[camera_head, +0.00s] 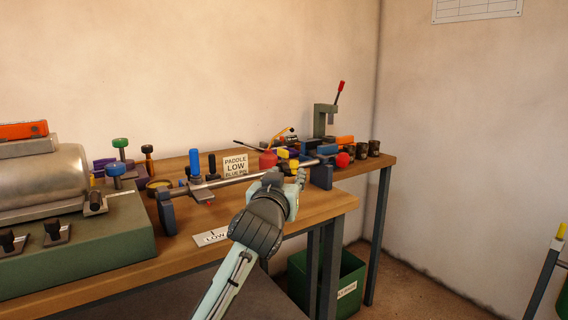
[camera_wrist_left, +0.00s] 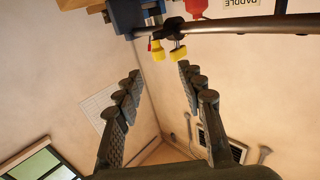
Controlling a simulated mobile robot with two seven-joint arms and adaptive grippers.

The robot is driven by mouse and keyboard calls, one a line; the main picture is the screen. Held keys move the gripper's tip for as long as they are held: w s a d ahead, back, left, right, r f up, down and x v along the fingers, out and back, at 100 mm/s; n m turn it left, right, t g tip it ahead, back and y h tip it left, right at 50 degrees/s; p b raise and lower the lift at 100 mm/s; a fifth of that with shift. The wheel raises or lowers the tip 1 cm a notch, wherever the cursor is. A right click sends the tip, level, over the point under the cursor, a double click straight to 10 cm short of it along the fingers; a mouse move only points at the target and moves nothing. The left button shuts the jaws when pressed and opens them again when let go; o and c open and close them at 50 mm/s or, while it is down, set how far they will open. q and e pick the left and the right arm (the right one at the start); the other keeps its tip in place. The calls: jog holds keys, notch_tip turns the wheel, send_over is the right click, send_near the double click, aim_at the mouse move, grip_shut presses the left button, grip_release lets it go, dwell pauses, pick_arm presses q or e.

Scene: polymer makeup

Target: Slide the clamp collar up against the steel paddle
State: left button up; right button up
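A metal rod (camera_head: 240,180) runs between blue supports above the bench; it also crosses the top of the wrist view (camera_wrist_left: 245,25). The clamp collar (camera_wrist_left: 173,29) looks black with yellow knobs and sits around the rod near a blue support (camera_wrist_left: 128,14). In the head view its yellow knob (camera_head: 293,163) shows just behind my gripper. The steel paddle seems to be the flat plate (camera_head: 202,194) near the rod's left end. My left gripper (camera_head: 299,178) is in front of the rod's right part. In the wrist view its fingers (camera_wrist_left: 160,75) are apart and empty, with the collar beyond them.
A green machine with a grey drum (camera_head: 45,180) is at left. A red object (camera_head: 268,160), a press (camera_head: 325,118) and dark cups (camera_head: 374,148) are behind. A green bin (camera_head: 345,270) stands below.

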aim_at(293, 164)
pick_arm(q)
jog(key=w, duration=0.2)
jog(key=w+d, duration=0.1)
jog(key=w, duration=0.4)
jog(key=shift+w+d+p, duration=0.1)
jog(key=shift+d+p, duration=0.05)
jog(key=shift+p, duration=0.2)
jog(key=shift+r, duration=0.1)
grip_shut()
